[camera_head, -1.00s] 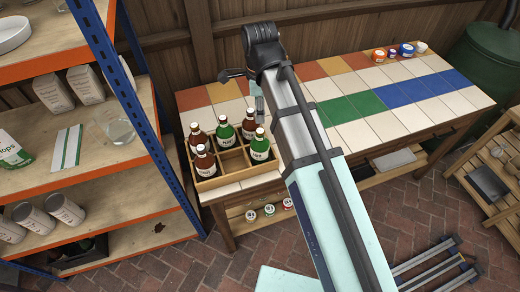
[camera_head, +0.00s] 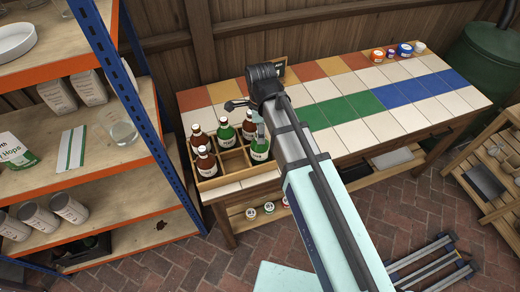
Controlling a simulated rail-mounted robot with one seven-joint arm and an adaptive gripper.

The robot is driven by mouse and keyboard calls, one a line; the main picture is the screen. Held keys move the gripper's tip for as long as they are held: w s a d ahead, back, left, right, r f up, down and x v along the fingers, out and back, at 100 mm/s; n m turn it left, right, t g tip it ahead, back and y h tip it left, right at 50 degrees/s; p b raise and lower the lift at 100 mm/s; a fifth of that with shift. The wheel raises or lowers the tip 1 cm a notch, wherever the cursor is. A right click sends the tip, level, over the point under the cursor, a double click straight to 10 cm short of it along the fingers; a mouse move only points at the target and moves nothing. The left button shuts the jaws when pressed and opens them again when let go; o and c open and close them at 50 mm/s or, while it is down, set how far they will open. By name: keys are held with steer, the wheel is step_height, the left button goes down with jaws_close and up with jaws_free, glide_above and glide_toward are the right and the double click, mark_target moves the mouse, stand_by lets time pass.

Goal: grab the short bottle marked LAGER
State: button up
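A wooden crate (camera_head: 224,180) with compartments stands at the left end of the tiled table. In it are brown bottles at the back left (camera_head: 197,138), front left (camera_head: 206,162) and back right (camera_head: 248,131). A green bottle (camera_head: 226,133) stands at the back middle and another green bottle (camera_head: 260,151) at the front right. Their white labels are too small to read, so I cannot tell which is marked LAGER. My gripper (camera_head: 258,122) hangs over the crate's right side, close above the front-right green bottle. My arm partly hides its fingers, and contact is unclear.
The tiled table (camera_head: 350,135) is clear in the middle, with small jars (camera_head: 391,52) at its back right. A blue-and-orange shelf (camera_head: 165,140) stands close on the left. A small dark board (camera_head: 278,70) stands behind my wrist. Small cans (camera_head: 268,208) sit on the table's lower shelf.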

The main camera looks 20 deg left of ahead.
steer(key=shift+f, duration=0.8)
jaws_close()
steer(key=shift+r, duration=0.2)
